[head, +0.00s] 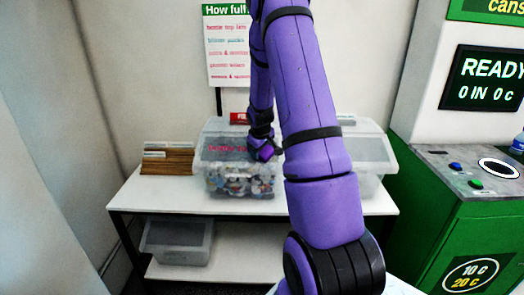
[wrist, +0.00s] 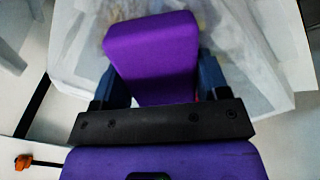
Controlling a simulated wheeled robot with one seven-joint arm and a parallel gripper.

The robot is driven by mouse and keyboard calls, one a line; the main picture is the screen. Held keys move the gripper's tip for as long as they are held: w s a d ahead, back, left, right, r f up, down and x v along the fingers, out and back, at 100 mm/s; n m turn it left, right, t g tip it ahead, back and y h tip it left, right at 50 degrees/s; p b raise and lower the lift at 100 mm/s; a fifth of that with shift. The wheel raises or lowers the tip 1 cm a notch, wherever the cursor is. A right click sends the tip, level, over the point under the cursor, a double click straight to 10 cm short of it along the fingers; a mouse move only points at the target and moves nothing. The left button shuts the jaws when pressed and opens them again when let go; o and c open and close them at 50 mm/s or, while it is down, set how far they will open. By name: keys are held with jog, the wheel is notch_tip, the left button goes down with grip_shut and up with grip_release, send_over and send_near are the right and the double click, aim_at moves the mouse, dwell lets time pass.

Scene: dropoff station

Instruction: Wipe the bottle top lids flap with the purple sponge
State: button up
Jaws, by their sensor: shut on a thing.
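My gripper (wrist: 153,88) is shut on the purple sponge (wrist: 152,48), which sticks out past the fingers in the wrist view. In the head view the sponge (head: 266,152) is a small purple patch at the end of my arm, over the front of the bottle top bin. That bin (head: 238,188) is a clear box full of bottle tops with pinkish lettering on its translucent flap (head: 222,143). The flap looks down over the box. My gripper and sponge are at its right part. I cannot tell whether the sponge touches the flap.
A second clear bin (head: 370,160) stands right of my arm on the white table (head: 135,195). Brown folders (head: 167,160) stand at the left. An empty clear tub (head: 178,241) sits on the lower shelf. A green return machine (head: 440,210) stands at the right.

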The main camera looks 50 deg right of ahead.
jog(key=shift+w+d+r, duration=0.35)
jog(key=shift+w+d, duration=0.25)
jog(key=shift+d, duration=0.2)
jog(key=shift+s+d, duration=1.25)
jog(key=shift+s, duration=0.25)
jog(key=shift+s+d, duration=1.2)
jog(key=shift+s, duration=0.3)
jog(key=shift+w+a+r, duration=0.1)
jog(key=shift+w+a, duration=1.2)
jog(key=shift+w, duration=0.2)
jog(key=shift+w+a, duration=1.2)
jog(key=shift+w, duration=0.3)
jog(key=shift+v, duration=2.9)
jog(key=shift+r, duration=0.1)
